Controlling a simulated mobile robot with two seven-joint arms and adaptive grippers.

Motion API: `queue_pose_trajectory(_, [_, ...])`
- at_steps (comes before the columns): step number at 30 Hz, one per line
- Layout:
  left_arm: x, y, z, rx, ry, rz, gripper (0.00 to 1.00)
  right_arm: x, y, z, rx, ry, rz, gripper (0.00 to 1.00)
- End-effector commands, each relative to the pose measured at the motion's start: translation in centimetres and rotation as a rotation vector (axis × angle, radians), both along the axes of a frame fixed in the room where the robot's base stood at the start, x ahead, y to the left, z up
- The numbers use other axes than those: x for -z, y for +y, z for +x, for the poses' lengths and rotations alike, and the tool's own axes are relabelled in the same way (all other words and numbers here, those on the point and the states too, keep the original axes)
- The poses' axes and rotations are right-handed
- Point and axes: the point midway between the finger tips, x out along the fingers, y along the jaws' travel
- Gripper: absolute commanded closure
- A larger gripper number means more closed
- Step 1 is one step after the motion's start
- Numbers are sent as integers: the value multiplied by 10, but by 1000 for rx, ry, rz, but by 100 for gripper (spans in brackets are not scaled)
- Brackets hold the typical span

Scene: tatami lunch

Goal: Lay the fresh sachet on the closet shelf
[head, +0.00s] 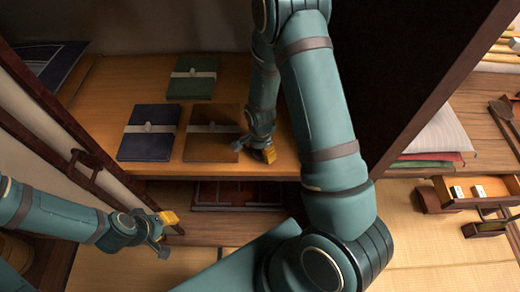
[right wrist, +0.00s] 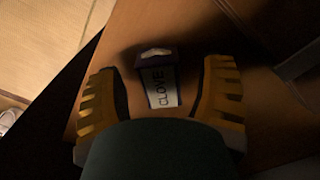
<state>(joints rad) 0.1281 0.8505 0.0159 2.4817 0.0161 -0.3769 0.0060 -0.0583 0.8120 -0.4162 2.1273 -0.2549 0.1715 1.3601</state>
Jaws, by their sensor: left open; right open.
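A small dark sachet (right wrist: 160,85) with a pale label reading CLOVE lies on the wooden closet shelf (head: 125,85). In the right wrist view it sits between the two yellow ridged fingers of my right gripper (right wrist: 161,98), which are apart. The head view does not show the sachet clearly; my right gripper (head: 256,152) and arm cover that spot near the shelf's front edge. My left gripper (head: 165,232) is open and empty, low in front of the closet at the left.
Green (head: 192,78), navy (head: 149,133) and brown (head: 211,133) banded packets lie on the shelf, left of my right gripper. A lattice tray (head: 238,194) is below the shelf. A dark panel (head: 400,70) stands at the right. A small open drawer (head: 485,190) is further right.

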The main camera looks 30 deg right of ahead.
Motion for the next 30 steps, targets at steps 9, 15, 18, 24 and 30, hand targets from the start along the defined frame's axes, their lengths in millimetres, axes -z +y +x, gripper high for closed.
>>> queue_pose_trajectory(9, [-10, 1, 0, 0, -2, -2, 59, -61, 0, 1, 0, -5, 0, 31])
queue_pose_trajectory(15, [-17, 1, 0, 0, -2, -3, 59, -98, 0, 1, -1, -5, 0, 31])
queue_pose_trajectory(18, [-19, 1, 0, 0, -2, -4, 59, -110, 0, 1, 0, -3, 0, 31])
queue_pose_trajectory(24, [-20, 1, 0, 0, -2, -4, 59, -115, 4, -2, -31, -2, 9, 31])
queue_pose_trajectory(30, [-20, 1, 0, 0, -2, -4, 59, -73, 46, -19, -343, -51, 86, 31])
